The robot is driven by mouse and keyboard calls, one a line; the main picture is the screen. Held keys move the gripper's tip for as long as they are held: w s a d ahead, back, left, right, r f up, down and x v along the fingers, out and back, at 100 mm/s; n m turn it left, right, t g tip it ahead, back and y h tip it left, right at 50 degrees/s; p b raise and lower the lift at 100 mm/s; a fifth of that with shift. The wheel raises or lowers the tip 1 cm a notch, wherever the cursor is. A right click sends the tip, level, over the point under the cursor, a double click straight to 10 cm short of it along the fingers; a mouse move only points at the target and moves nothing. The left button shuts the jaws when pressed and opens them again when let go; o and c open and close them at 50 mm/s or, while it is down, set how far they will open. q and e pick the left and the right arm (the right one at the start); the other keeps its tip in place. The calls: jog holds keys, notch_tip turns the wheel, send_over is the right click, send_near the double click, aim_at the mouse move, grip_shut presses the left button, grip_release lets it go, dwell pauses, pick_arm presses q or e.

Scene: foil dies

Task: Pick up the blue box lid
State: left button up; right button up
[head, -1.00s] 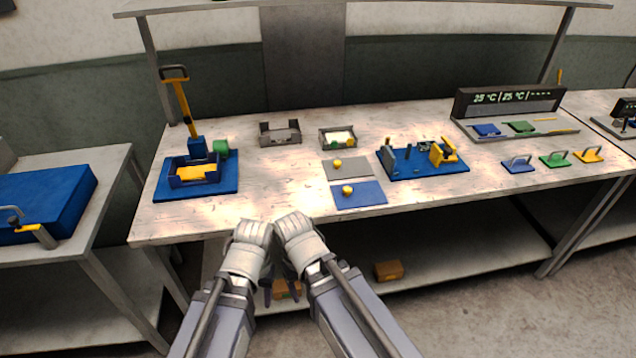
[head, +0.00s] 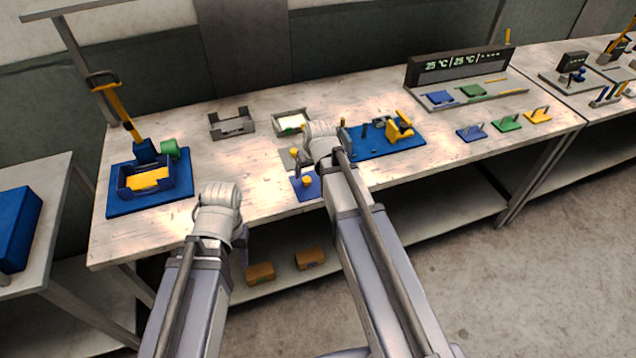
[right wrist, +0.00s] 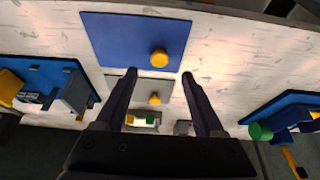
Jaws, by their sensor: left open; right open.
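The blue box lid (head: 306,188) is a flat blue plate with a yellow knob, lying near the table's front edge. My right forearm hides part of it in the head view. In the right wrist view the blue lid (right wrist: 120,38) lies whole, ahead of the fingertips. My right gripper (right wrist: 159,75) is open and empty, over the grey lid (right wrist: 118,82) with its own yellow knob, and apart from the blue lid. My left gripper (head: 243,238) is at the table's front edge, left of the blue lid, its fingers mostly hidden.
A grey open holder (head: 231,124) and another tray (head: 291,122) stand behind the lids. A blue fixture board (head: 375,147) is to the right, a press on a blue base (head: 118,205) to the left. Bare tabletop lies between press and lids.

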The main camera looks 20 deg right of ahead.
aim_at(307, 179)
pick_arm(q)
jog(key=shift+f+b, duration=0.3)
jog(key=shift+f, duration=0.4)
pick_arm(e)
jog(key=shift+x, duration=0.75)
pick_arm(q)
jog(key=shift+f, duration=0.1)
pick_arm(e)
jog(key=shift+f, duration=0.1)
jog(key=b+x, duration=0.5)
jog(key=shift+w, duration=0.1)
pick_arm(q)
notch_tip(307, 179, down, 4)
jog(key=shift+f, duration=0.25)
pick_arm(e)
jog(key=shift+c, duration=0.2)
grip_shut()
